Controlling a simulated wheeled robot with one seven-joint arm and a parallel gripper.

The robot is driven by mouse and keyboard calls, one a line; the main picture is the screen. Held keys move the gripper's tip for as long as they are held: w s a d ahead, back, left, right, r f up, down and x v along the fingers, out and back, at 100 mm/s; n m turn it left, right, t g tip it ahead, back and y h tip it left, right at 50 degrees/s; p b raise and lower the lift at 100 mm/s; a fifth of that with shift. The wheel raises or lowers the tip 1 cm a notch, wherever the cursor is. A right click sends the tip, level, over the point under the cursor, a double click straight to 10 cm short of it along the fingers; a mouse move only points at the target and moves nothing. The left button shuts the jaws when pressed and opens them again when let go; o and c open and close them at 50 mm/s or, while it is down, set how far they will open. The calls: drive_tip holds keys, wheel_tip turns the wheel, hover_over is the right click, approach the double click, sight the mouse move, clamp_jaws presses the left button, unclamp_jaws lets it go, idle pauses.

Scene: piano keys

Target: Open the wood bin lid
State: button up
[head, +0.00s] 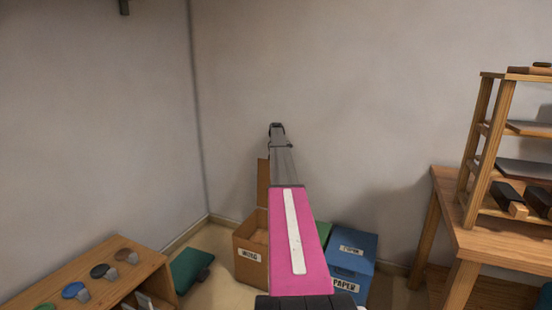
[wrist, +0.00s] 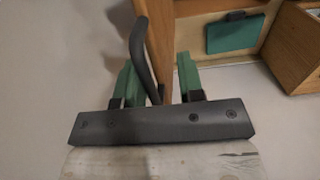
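The wood bin (head: 250,262), a brown box with a "WOOD" label, stands on the floor near the corner in the head view. Its top looks open, and its brown lid (head: 263,180) stands upright at the back, partly hidden by my arm. In the wrist view the lid shows edge-on as a wooden panel (wrist: 160,30) with a black curved handle (wrist: 139,45). My gripper (wrist: 159,72) has its two green fingers apart, with the handle and the panel edge between them. I cannot tell whether a finger touches them. The fingers cannot be made out in the head view.
A blue paper bin (head: 352,250) stands right of the wood bin, with a green thing (head: 322,232) partly hidden between. A dark green object (head: 192,270) lies on the floor left. A low wooden shelf (head: 90,275) is at left, and a wooden table (head: 490,240) at right.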

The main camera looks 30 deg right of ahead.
wheel_tip(320, 180, up, 11)
drive_tip(key=shift+f, duration=0.15)
idle(0.4)
drive_tip(key=s+a+f+m, duration=0.1)
drive_tip(key=s+a+f, duration=0.65)
drive_tip(key=a, duration=0.35)
drive_tip(key=s+a+f+m, duration=0.1)
drive_tip(key=s+a+f, duration=0.5)
drive_tip(key=s+a, duration=0.45)
drive_tip(key=s+a+f+m, duration=0.2)
drive_tip(key=s+a+f, duration=0.5)
drive_tip(key=a, duration=0.6)
drive_tip(key=s+a+f+m, duration=0.1)
drive_tip(key=s+a+f, duration=0.1)
drive_tip(key=s+a, duration=0.4)
drive_tip(key=s+a+f+m, duration=0.1)
drive_tip(key=s+a+f, duration=0.2)
drive_tip(key=s+a, duration=0.4)
drive_tip(key=s+a+f+m, duration=0.1)
drive_tip(key=s+a, duration=0.5)
drive_tip(key=s, duration=1.3)
drive_tip(key=shift+a+f+m, duration=0.2)
drive_tip(key=shift+f+m, duration=0.1)
drive_tip(key=shift+f, duration=0.55)
